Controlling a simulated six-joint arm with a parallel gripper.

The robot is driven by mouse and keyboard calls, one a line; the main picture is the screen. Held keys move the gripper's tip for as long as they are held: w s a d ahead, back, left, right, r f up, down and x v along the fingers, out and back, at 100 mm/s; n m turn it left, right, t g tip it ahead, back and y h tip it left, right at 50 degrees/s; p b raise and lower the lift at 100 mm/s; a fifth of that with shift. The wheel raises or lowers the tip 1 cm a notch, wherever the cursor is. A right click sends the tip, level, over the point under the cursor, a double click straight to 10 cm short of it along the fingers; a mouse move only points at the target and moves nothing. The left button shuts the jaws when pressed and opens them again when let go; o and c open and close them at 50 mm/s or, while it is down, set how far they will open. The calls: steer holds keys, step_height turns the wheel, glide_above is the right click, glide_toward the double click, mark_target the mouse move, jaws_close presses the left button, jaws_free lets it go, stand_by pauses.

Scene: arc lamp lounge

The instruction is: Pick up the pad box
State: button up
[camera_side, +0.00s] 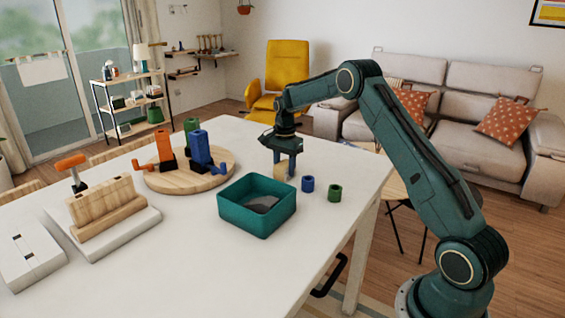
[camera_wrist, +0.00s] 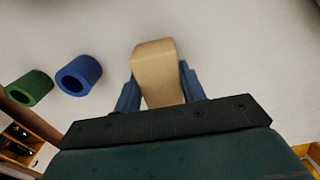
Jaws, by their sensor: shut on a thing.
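The pad box looks to be the small tan block between the fingers of my gripper; it shows in the side view (camera_side: 281,171) and, with its end toward the camera, in the wrist view (camera_wrist: 157,73). My gripper (camera_side: 284,163) points down over the white table, behind the teal bin. In the wrist view, the blue fingers of my gripper (camera_wrist: 158,88) press on both sides of the block. I cannot tell whether the block touches the table.
The open teal bin (camera_side: 231,212) holds something dark and stands just in front. A blue ring (camera_side: 308,184) and a green ring (camera_side: 335,193) lie right of my gripper.

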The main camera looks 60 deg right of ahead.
mark_target(284, 164)
steer(key=shift+r, duration=0.15)
step_height(284, 164, up, 20)
stand_by(0.8)
stand_by(0.4)
